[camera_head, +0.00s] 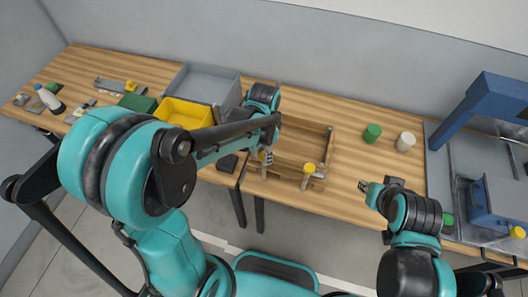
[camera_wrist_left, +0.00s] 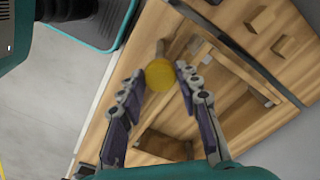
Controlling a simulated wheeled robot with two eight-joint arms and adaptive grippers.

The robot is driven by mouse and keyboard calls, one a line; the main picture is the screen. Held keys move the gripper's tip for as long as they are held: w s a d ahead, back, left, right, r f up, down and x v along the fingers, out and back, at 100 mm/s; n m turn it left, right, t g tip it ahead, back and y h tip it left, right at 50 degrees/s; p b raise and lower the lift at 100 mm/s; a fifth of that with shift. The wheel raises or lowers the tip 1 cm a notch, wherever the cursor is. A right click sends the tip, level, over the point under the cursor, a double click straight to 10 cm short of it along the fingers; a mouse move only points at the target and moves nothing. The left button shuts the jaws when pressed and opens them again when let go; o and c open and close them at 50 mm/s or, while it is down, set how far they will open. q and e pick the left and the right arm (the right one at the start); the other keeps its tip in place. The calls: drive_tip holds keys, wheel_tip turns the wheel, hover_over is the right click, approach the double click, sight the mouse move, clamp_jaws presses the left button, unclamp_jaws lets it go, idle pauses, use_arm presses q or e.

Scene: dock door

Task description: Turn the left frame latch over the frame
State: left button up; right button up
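The wooden frame (camera_head: 330,143) lies on the table in the middle of the head view. The left latch, with a yellow knob (camera_wrist_left: 159,75), shows in the left wrist view; in the head view my gripper largely hides it. A second yellow-knobbed latch (camera_head: 308,169) stands at the frame's front right. My left gripper (camera_head: 266,157) is at the frame's front left. In the wrist view its fingers (camera_wrist_left: 160,85) are spread on both sides of the knob, with gaps visible. My right gripper (camera_head: 364,186) is over the table, right of the frame; its fingers are too small to judge.
A yellow bin (camera_head: 183,112) and a grey tray (camera_head: 205,82) stand left of the frame. A green cylinder (camera_head: 372,132) and a white one (camera_head: 405,141) stand to its right. A blue machine (camera_head: 480,105) is at far right. Bare table lies between frame and right gripper.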

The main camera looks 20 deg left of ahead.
use_arm(q)
drive_tip(key=shift+o, duration=1.2)
wheel_tip(320, 180, up, 12)
drive_tip(key=shift+s, duration=0.1)
drive_tip(key=n+t+b, duration=0.5)
drive_tip(key=n+t, duration=0.1)
drive_tip(key=n, duration=0.2)
approach(262, 157)
drive_tip(key=s+a, duration=0.3)
drive_tip(key=a, duration=0.1)
drive_tip(key=shift+s+a+f+n+t, duration=0.1)
drive_tip(key=shift+s+f+n+t, duration=0.05)
drive_tip(key=shift+f+n+t, duration=0.6)
